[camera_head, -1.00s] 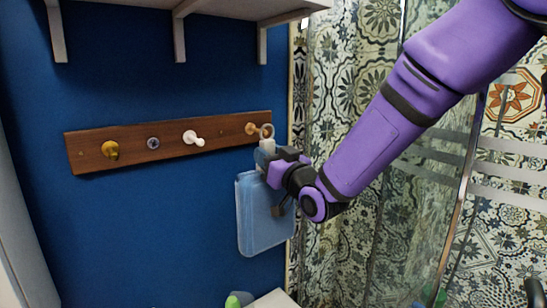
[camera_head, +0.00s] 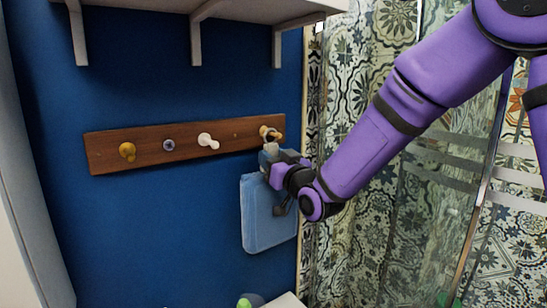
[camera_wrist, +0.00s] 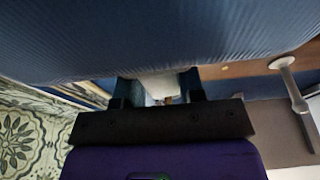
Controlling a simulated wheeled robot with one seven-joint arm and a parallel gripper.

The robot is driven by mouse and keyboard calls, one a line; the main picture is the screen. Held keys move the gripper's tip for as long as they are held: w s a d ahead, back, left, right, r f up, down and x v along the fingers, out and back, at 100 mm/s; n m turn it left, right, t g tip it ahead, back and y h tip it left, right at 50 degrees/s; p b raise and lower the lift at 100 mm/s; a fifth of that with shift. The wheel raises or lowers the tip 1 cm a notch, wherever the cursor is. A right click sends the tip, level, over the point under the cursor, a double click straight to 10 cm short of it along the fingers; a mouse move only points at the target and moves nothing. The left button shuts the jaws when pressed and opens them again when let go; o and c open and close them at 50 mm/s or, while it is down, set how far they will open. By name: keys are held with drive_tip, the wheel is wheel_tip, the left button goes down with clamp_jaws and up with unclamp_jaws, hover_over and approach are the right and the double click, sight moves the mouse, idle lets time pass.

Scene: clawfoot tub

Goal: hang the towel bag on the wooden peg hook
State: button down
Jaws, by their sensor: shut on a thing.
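The towel bag (camera_head: 266,222) is flat and light blue, with a pale ring (camera_head: 265,131) at its top. It hangs below my gripper (camera_head: 268,155), which is shut on its pale top strap. The bag fills the top of the wrist view (camera_wrist: 150,40), and the strap (camera_wrist: 160,85) shows between my fingers. The wooden peg hook (camera_head: 278,136) is at the right end of the brown board. The ring overlaps this peg in the head view. I cannot tell whether it is around the peg or in front of it.
The brown board (camera_head: 180,150) on the blue wall also bears a yellow knob (camera_head: 127,150), a small grey knob (camera_head: 169,145) and a white peg (camera_head: 207,141). A white shelf (camera_head: 240,12) with brackets is above. A glass screen (camera_head: 425,190) stands to the right.

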idle(0.4)
drive_tip(key=c, duration=0.7)
unclamp_jaws()
drive_tip(key=shift+o, duration=0.2)
drive_tip(key=shift+v, duration=2.25)
